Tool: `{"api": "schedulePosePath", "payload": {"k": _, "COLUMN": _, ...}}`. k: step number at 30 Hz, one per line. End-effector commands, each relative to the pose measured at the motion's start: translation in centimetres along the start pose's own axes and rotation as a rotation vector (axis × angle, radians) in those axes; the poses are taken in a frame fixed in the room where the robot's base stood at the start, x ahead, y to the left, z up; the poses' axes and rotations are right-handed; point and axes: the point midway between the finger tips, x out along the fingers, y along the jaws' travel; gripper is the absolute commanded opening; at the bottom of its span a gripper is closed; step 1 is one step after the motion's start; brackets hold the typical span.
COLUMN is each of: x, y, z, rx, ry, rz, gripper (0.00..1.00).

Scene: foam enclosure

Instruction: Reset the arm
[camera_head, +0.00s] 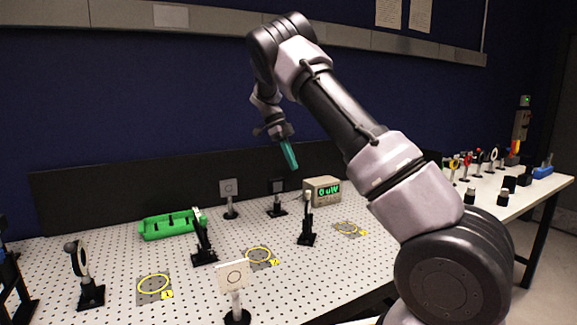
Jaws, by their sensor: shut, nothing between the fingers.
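My arm rises from the lower right of the head view, bends at the top and points down toward the optical table (205,295). My gripper (290,155) has teal fingers that lie together, with nothing between them. It hangs in the air above the back part of the table, in front of the dark panel, and touches nothing. Its wrist is partly seen against the dark blue wall.
On the perforated table stand a green tray (168,226), a power meter (322,190) with green digits, and several black-based posts, such as the front white target (234,277). Yellow rings (154,284) mark spots. A side bench with more optics (478,165) lies right.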

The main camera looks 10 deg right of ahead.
Motion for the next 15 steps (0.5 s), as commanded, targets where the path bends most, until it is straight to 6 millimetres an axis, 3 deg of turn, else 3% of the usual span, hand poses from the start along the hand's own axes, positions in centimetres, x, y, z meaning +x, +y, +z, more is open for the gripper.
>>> {"api": "schedulePosePath", "payload": {"k": 8, "x": -0.2, "y": -0.1, "z": -0.8, "rx": -0.024, "ry": -0.022, "rz": 0.008, "gripper": 0.0}}
{"api": "schedulePosePath", "payload": {"k": 11, "x": -0.9, "y": 0.0, "z": -2.9, "rx": -0.102, "ry": -0.082, "rz": 0.023, "gripper": 0.0}}
{"api": "schedulePosePath", "payload": {"k": 15, "x": -2.2, "y": 0.8, "z": -7.3, "rx": -0.295, "ry": -0.223, "rz": 0.026, "gripper": 0.0}}
